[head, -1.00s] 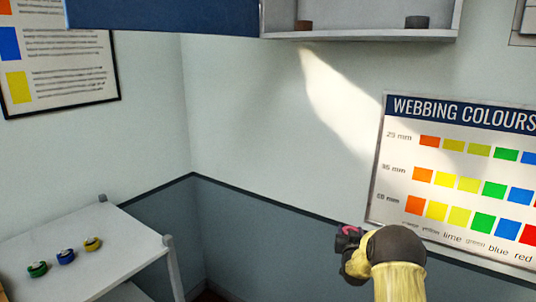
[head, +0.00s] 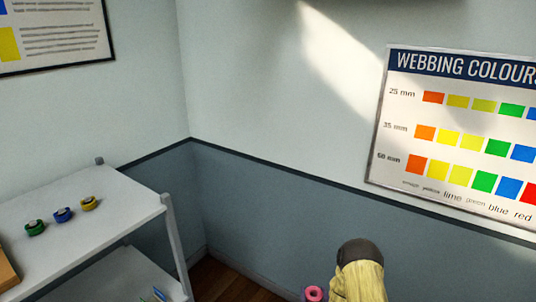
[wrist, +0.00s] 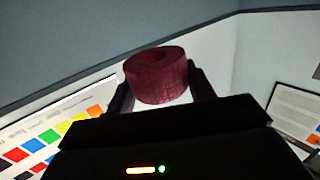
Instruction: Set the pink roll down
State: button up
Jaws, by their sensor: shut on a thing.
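The pink roll (head: 314,293) shows at the bottom edge of the head view, just left of my arm. In the wrist view the roll (wrist: 158,76) looks dark pink, with a hole in its upper face. My gripper (wrist: 160,88) has one finger on each side of it and is shut on it. The roll is held in the air, with only wall behind it in the wrist view. In the head view the gripper's fingers are hidden below the frame.
A grey shelf unit (head: 120,214) stands at the left, with green (head: 35,228), blue (head: 63,215) and yellow (head: 88,203) rolls on its top. The top's right part is bare. A brown box edge (head: 8,272) shows at far left. A colour chart (head: 455,140) hangs on the right wall.

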jog(key=shift+w+a, duration=0.1)
jog(key=s, duration=0.1)
jog(key=s+r, duration=0.1)
jog(key=s, duration=0.1)
jog(key=s+r, duration=0.1)
jog(key=shift+s+r, duration=0.15)
jog(key=shift+s, duration=0.1)
jog(key=shift+w, duration=0.1)
